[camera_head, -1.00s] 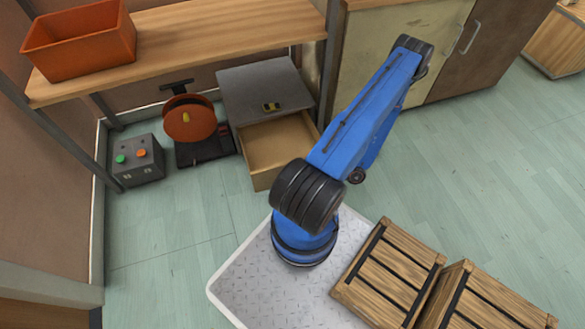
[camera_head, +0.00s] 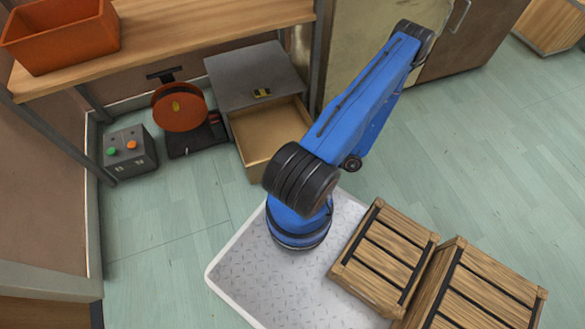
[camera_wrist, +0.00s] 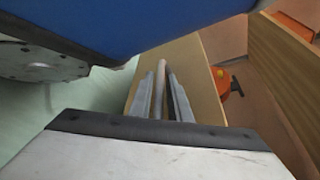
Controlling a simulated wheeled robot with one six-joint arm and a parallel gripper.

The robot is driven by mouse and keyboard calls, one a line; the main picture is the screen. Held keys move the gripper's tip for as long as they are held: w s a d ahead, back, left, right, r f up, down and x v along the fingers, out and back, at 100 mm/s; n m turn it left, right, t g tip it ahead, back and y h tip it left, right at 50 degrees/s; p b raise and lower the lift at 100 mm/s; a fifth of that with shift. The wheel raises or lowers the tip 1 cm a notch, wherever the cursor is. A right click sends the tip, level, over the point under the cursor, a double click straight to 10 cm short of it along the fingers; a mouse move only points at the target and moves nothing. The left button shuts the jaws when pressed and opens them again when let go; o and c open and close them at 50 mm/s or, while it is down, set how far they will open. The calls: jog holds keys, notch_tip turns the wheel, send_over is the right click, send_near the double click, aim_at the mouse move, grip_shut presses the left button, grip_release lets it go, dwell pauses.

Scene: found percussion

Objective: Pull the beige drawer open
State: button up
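The beige drawer (camera_head: 262,136) stands partly open in a grey cabinet (camera_head: 256,72), and its empty inside shows in the head view. In the wrist view its beige front (camera_wrist: 195,72) lies beyond my fingers. My gripper (camera_wrist: 160,92) has its two grey fingers close on either side of a thin pale bar, the drawer handle (camera_wrist: 159,82). The fingers look shut on it, though the exact contact is hard to see. In the head view my blue arm hides the gripper and the handle.
An orange bin (camera_head: 62,40) sits on the wooden shelf (camera_head: 195,35). Wooden crates (camera_head: 385,258) ride on my base.

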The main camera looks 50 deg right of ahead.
jog(key=v, duration=1.7)
jog(key=shift+d, duration=0.2)
jog(key=shift+s+r, duration=0.1)
jog(key=shift+r, duration=0.1)
